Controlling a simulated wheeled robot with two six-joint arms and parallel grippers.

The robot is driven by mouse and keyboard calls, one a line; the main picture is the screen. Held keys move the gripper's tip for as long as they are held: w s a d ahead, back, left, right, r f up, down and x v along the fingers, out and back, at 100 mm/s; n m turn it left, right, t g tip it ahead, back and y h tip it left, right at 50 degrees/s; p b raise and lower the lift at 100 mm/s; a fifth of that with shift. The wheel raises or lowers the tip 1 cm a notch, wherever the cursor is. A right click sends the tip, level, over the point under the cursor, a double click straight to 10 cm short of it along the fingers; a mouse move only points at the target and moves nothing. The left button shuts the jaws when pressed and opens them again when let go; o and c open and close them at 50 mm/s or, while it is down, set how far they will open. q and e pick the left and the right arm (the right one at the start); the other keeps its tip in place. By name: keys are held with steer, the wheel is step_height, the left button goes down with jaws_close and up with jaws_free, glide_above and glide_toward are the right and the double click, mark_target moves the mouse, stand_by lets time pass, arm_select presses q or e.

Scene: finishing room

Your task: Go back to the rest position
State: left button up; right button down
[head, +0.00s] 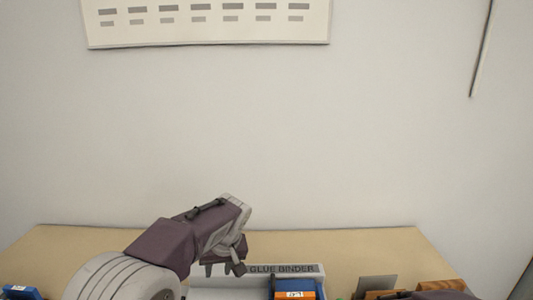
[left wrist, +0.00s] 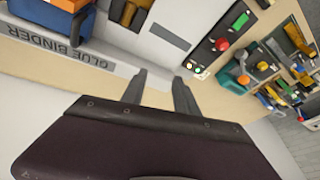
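My left gripper (head: 223,269) hangs over the table, at the left end of the grey machine labelled "GLUE BINDER" (head: 257,269). In the left wrist view its two fingers (left wrist: 159,78) stand apart with nothing between them, so it is open and empty. My left arm reaches in from the lower left of the head view. A dark piece at the bottom right edge of the head view looks like part of my right arm; the right gripper itself does not show.
A blue and orange block (head: 295,289) sits in the glue binder. A blue item (head: 20,292) lies at the table's left end. A grey plate (head: 376,284) and wooden pieces stand at right. The wrist view shows a red button (left wrist: 222,44) and several tools. The table (head: 120,238) is bare behind.

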arm_select(q)
steer(key=s+a+f+g+h, duration=0.1)
steer(key=s+a+f, duration=0.15)
steer(key=s, duration=0.25)
steer(key=s+a+f+g, duration=0.1)
steer(key=s+a+f, duration=0.1)
steer(key=s+a, duration=0.25)
steer(key=s+d+f+m+h, duration=0.1)
steer(key=s+f+m+h, duration=0.1)
steer(key=s+f, duration=0.5)
steer(key=s+m, duration=0.1)
steer(key=s, duration=0.2)
steer(key=shift+s+d+f, duration=0.35)
steer(key=shift+f, duration=0.05)
steer(key=shift+s, duration=0.1)
stand_by(0.5)
